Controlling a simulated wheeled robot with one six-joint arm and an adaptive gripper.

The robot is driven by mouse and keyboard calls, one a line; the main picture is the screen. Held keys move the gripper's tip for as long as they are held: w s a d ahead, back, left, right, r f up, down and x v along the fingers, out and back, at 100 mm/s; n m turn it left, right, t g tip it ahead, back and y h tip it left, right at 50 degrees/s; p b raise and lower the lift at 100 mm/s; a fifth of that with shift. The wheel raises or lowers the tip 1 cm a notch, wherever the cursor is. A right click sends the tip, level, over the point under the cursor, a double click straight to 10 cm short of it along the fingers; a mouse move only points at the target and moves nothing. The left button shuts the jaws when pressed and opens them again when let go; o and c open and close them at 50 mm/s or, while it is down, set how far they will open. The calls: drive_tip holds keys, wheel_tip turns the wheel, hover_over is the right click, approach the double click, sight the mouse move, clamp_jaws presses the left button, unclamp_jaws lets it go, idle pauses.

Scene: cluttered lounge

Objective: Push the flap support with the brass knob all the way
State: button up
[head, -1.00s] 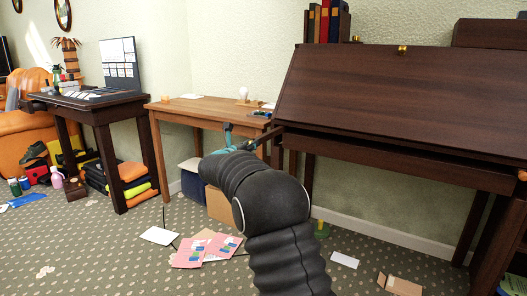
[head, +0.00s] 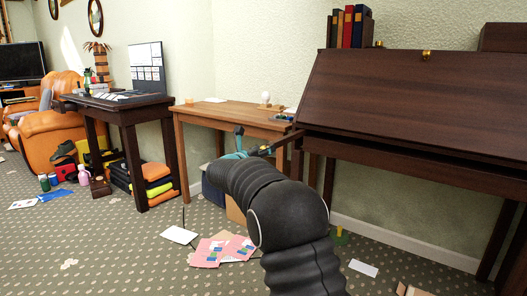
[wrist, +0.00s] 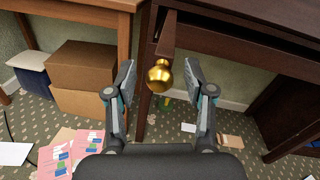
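The brass knob (wrist: 159,76) shows in the wrist view on the front end of the flap support (wrist: 167,36), a dark wooden bar sticking out from under the desk. My gripper (wrist: 159,66) is open, with one finger on each side of the knob and gaps visible on both sides. I cannot tell how far the fingertips are from the knob in depth. In the head view my gripper (head: 246,147) is at the left end of the dark slant-front desk (head: 415,103). My arm and gripper hide the support's knob there.
The desk's sloping flap is closed, with another small brass knob (head: 427,56) at its top. A lighter wooden table (head: 225,115) stands close on the left. Cardboard boxes (wrist: 84,78) sit under it. Pink papers (head: 222,250) and a white sheet (head: 179,234) lie on the carpet.

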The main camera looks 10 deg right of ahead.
drive_tip(key=v, duration=1.2)
idle(0.3)
